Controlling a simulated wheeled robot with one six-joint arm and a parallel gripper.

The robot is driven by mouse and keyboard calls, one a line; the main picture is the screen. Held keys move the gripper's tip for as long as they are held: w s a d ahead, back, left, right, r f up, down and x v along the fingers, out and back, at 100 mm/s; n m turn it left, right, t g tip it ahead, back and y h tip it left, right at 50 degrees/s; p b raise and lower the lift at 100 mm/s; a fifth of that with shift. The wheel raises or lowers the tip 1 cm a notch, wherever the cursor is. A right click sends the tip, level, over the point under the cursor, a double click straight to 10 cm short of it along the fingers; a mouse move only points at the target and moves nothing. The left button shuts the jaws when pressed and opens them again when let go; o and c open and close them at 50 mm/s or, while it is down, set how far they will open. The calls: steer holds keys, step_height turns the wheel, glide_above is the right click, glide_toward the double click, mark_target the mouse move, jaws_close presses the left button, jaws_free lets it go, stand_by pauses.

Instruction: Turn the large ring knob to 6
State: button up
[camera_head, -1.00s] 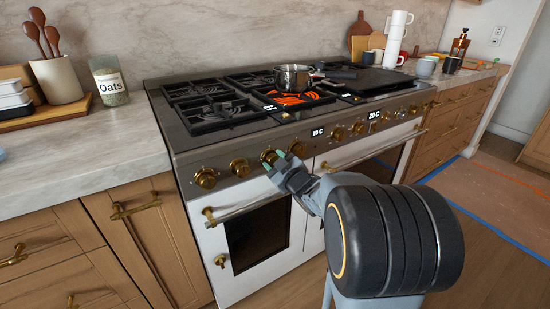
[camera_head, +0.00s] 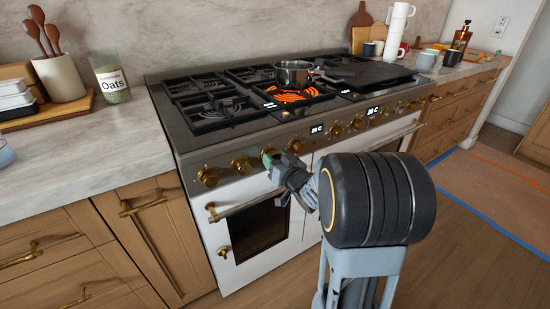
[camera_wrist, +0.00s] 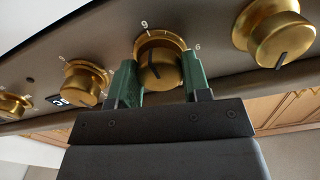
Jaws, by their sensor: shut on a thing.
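The large ring knob (camera_wrist: 161,71) is brass, with a ring behind it and a dark pointer line on its face. In the wrist view the figure 9 shows at the upper left of its ring and 6 at the upper right. My gripper (camera_wrist: 160,84) is shut on this knob, with a green fingertip at each side. In the head view my gripper (camera_head: 269,158) is at the stove's front panel, and it and the arm mostly hide the knob.
Other brass knobs flank it, one close by (camera_wrist: 275,35) and another on the opposite side (camera_wrist: 82,85). An oven handle (camera_head: 240,205) runs below the panel. A pot (camera_head: 293,73) stands by a glowing orange burner (camera_head: 290,95). An oats jar (camera_head: 111,82) stands on the left counter.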

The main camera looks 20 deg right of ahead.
stand_by(0.3)
steer(key=o, duration=0.9)
steer(key=shift+s, duration=0.15)
steer(key=shift+s+d+b, duration=0.25)
steer(key=shift+s+b, duration=1.3)
steer(key=shift+s, duration=0.7)
steer(key=shift+s+d+b, duration=0.3)
steer(key=shift+s+b, duration=1.25)
steer(key=shift+s, duration=0.7)
steer(key=shift+s+d+b, duration=0.25)
steer(key=shift+s+b, duration=1.3)
steer(key=shift+s, duration=0.7)
